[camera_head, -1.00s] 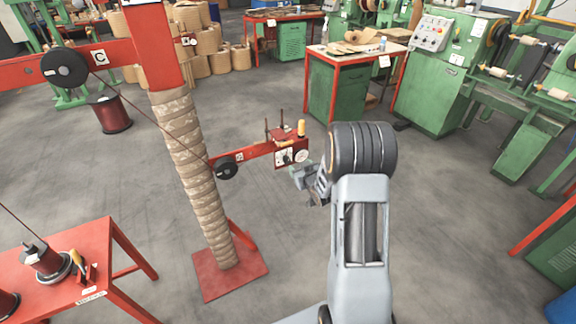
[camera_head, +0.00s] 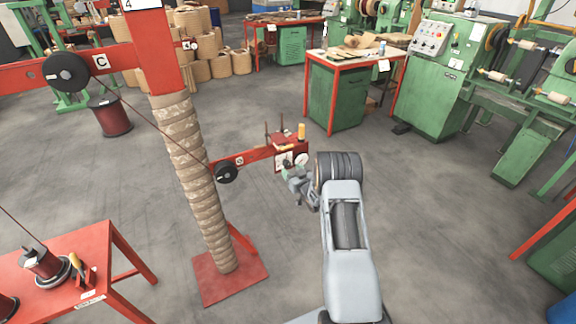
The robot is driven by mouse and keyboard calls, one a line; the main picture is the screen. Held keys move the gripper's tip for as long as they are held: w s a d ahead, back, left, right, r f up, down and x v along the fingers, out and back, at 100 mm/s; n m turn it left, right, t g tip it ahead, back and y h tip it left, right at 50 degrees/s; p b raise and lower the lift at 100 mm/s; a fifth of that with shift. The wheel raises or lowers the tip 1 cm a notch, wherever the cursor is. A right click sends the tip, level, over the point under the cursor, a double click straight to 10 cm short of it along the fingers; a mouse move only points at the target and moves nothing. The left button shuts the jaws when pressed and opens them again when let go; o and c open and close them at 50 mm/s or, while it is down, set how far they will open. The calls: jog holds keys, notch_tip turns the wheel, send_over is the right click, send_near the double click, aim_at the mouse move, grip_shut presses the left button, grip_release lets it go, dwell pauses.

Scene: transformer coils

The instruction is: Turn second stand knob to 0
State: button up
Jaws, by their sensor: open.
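A red stand (camera_head: 232,278) has a column wrapped in brown material and a lower red arm (camera_head: 255,155) reaching right. At the end of that arm is a control head (camera_head: 289,140) with a white plate, a small dial (camera_head: 301,160) and a yellow-orange handle on top. A knob's setting is too small to read. My gripper (camera_head: 292,178) is just below and in front of the white plate, close to the dial. It is open, with nothing visible between its fingers. Whether it touches the knob cannot be told.
A black pulley (camera_head: 227,172) sits on the lower arm, left of my gripper. A red table (camera_head: 75,262) with spools is at the lower left. A green cabinet bench (camera_head: 338,95) and green machines (camera_head: 440,75) stand behind.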

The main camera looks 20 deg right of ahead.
aim_at(288, 166)
jog(key=shift+w+a, duration=0.15)
jog(key=shift+w, duration=0.8)
jog(key=shift+w+a, duration=0.1)
jog(key=shift+w, duration=0.85)
jog(key=c, duration=0.9)
jog(key=shift+f+b, duration=0.15)
jog(key=shift+b, duration=0.25)
